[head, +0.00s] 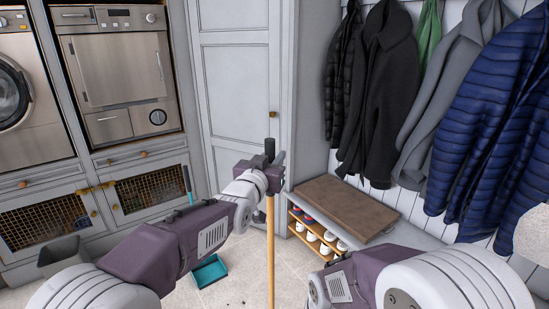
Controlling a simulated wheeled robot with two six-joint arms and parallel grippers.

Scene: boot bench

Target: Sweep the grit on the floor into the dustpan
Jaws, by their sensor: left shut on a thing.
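My left gripper (277,164) is in the middle of the head view, shut on the upper part of a broom (270,245). The broom's pale wooden handle hangs nearly upright and runs out of the bottom of the view, so its head is not seen. A teal dustpan (209,273) lies on the floor left of the handle; my left arm covers part of it. A teal upright handle (187,179) shows above my arm, seemingly the dustpan's. A few dark specks of grit (241,302) lie at the bottom edge. My right arm shows at lower right, its gripper out of sight.
A bench (405,238) with a brown cushion (345,208) and a shoe rack (312,232) stands at the right, under hanging coats (385,85). Cabinets with appliances (120,75) line the left. A grey bin (62,256) stands at lower left. Pale floor is open around the dustpan.

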